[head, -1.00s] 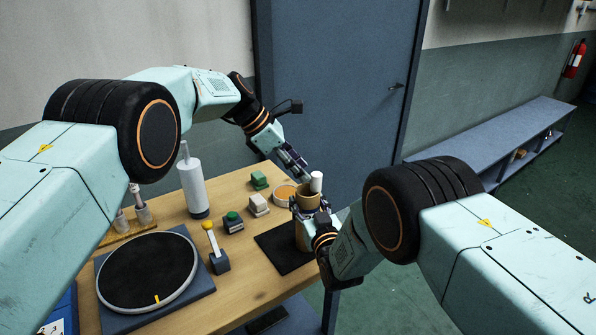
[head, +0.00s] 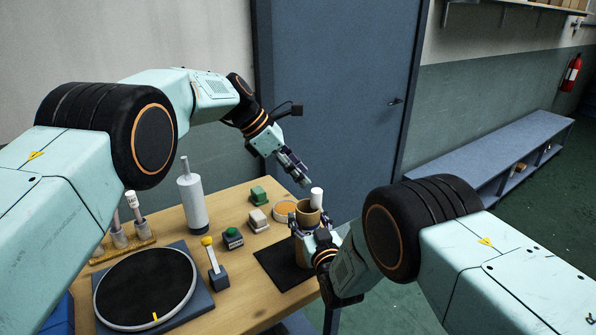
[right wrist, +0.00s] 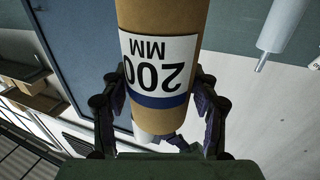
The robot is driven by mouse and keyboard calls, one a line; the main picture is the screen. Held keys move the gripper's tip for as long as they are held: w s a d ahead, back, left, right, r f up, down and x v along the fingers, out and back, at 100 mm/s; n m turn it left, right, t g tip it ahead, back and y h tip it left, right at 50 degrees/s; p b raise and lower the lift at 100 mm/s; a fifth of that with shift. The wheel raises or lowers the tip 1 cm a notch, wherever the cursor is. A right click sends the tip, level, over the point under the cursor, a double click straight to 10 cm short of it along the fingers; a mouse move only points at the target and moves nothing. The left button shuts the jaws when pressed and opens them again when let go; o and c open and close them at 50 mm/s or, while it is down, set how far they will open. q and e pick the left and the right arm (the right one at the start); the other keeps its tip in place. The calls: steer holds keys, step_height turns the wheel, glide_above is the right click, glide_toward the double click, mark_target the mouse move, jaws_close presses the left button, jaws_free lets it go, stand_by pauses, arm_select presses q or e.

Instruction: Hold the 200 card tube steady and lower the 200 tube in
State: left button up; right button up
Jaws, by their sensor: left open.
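The brown card tube (head: 308,216) stands upright at the right edge of the table, over a black mat. Its label reads 200 MM, upside down in the right wrist view (right wrist: 160,70). My right gripper (head: 312,238) is shut around the card tube, a finger on each side in the right wrist view (right wrist: 158,108). The white 200 tube (head: 316,197) sticks up out of the card tube's mouth; its lower part is hidden inside. My left gripper (head: 304,183) is open and empty, just above and left of the white tube, apart from it.
The black mat (head: 284,264) lies under the card tube. A blue door is behind.

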steer(key=o, duration=0.3)
steer(key=v, duration=1.2)
steer(key=shift+r, duration=0.1)
stand_by(0.3)
steer(key=x, duration=1.2)
steer(key=shift+s+f, duration=0.1)
steer(key=shift+f, duration=0.1)
